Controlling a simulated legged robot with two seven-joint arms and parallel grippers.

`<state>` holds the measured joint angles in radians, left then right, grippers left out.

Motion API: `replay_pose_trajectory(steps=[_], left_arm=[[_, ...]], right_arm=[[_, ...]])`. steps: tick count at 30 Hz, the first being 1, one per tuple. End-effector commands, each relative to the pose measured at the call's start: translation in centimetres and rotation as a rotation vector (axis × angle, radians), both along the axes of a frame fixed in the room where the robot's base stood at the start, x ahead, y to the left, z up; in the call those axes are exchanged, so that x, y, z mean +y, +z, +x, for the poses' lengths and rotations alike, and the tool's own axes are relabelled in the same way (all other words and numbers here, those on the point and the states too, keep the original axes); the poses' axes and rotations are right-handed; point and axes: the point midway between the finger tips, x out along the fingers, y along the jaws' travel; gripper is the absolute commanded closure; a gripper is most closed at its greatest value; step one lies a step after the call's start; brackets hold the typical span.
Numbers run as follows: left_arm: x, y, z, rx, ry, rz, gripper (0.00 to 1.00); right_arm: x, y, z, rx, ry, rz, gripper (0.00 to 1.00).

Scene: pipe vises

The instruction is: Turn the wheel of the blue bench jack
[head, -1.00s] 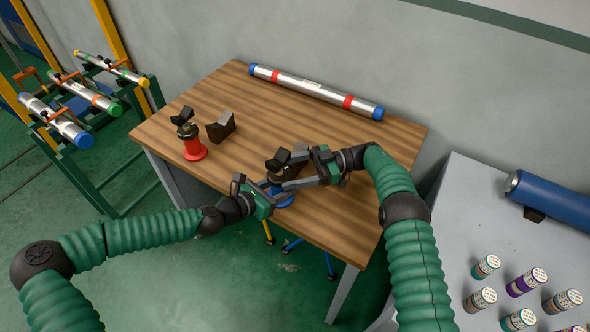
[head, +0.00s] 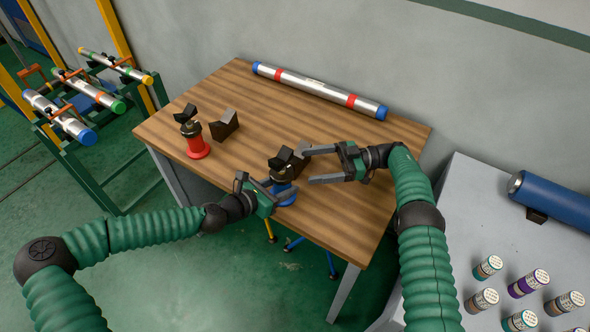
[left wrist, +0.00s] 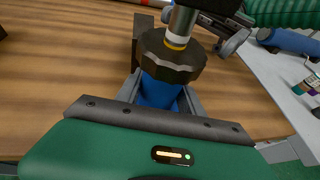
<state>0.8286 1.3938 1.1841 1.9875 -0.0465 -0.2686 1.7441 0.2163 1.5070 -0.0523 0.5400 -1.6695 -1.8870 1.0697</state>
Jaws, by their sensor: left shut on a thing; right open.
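The blue bench jack (head: 284,199) stands near the front edge of the wooden table, with a black V-shaped head on top. In the left wrist view its blue body (left wrist: 158,93) sits below a dark, faceted wheel (left wrist: 170,57). My left gripper (head: 277,188) is shut on the blue body, below the wheel; its fingers partly hide the jack in the head view. My right gripper (head: 311,166) is open and empty, just right of the jack's upper part, its fingers pointing toward it.
A red jack (head: 197,147) and a black V-block (head: 225,125) stand at the table's left. A long silver pipe (head: 315,87) lies along the back.

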Motion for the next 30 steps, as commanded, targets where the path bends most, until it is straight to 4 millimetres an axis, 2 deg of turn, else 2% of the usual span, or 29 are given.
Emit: replay_pose_trajectory(steps=[3, 7, 12, 15, 20, 27, 30], left_arm=[[0.1, 0.0, 0.0, 0.001, 0.001, 0.0, 1.0], [0.1, -0.1, 0.0, 0.001, 0.002, 0.001, 1.0], [0.1, 0.0, 0.1, 0.0, 0.002, 0.0, 1.0], [0.0, 0.0, 0.1, 0.0, 0.001, 0.0, 1.0], [0.0, 0.0, 0.1, 0.0, 0.001, 0.0, 1.0], [0.0, 0.0, 0.1, -0.001, 0.002, 0.001, 1.0], [0.1, 0.0, 0.1, -0.001, 0.002, 0.001, 1.0]], right_arm=[[-1.8, 0.4, -0.3, 0.001, -0.078, 0.004, 0.19], [-3.3, 0.5, -1.7, 0.0, -0.149, -0.001, 0.19], [-4.1, 0.5, -3.4, -0.001, -0.199, -0.008, 0.19], [-3.9, 0.4, -3.8, -0.001, -0.208, -0.01, 0.19], [-1.5, 0.5, -3.6, -0.001, -0.206, -0.01, 0.19], [4.4, 0.4, -3.1, 0.001, -0.204, -0.009, 0.19], [6.2, 0.4, -2.8, 0.0, -0.206, -0.01, 0.19]])
